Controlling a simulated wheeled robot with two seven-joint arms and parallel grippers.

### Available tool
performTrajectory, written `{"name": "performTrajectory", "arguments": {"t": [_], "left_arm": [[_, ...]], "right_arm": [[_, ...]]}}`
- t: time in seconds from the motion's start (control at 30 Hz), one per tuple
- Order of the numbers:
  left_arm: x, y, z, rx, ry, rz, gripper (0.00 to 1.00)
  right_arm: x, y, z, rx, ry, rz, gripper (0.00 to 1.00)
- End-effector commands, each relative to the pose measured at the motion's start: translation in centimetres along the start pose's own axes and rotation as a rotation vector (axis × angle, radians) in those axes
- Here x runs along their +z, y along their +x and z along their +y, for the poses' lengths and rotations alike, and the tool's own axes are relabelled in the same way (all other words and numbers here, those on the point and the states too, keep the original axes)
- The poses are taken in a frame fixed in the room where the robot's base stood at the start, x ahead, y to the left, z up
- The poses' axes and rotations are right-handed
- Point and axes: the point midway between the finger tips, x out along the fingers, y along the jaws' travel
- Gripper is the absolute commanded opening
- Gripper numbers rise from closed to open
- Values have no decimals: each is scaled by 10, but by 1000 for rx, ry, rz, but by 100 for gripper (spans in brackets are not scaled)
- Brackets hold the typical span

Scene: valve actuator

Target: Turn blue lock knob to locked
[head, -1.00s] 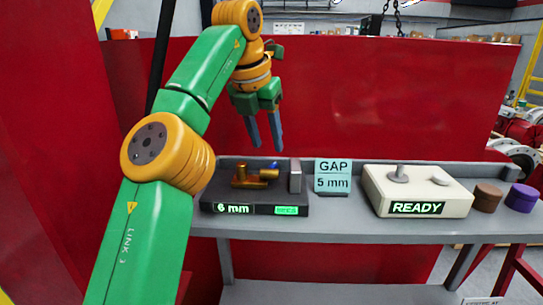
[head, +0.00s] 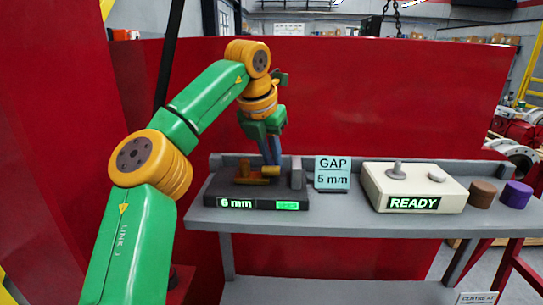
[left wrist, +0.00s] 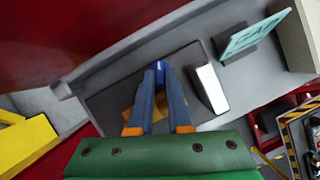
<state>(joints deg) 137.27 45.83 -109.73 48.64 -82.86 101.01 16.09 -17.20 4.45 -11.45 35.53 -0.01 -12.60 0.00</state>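The dark fixture (head: 222,204) reads "6 mm" and carries a brass part (head: 248,180) and a grey upright block (head: 297,174). A small green label on its front is too small to read. The blue lock knob (left wrist: 160,66) shows as a small blue patch between my left fingertips in the left wrist view. In the head view the fingers hide it. My left gripper (head: 272,161) points down over the fixture, its fingertips at the knob. The fingers look close together, but whether they press on the knob is unclear. My right gripper is not in view.
A teal sign (head: 332,175) reading "GAP 5 mm" stands right of the fixture. A cream box (head: 415,190) reads "READY". Brown (head: 483,195) and purple (head: 516,195) cylinders stand at the right end of the grey shelf (head: 330,213). A red panel (head: 400,100) stands behind.

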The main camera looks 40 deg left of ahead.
Motion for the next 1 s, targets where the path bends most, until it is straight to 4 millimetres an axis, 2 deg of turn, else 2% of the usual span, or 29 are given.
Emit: {"name": "performTrajectory", "arguments": {"t": [0.33, 1.0], "left_arm": [[0, 1, 1, -20, 46, 2, 0], [0, 2, 4, -173, 416, 6, 0]], "right_arm": [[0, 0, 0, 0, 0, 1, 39], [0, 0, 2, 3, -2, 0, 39]]}}
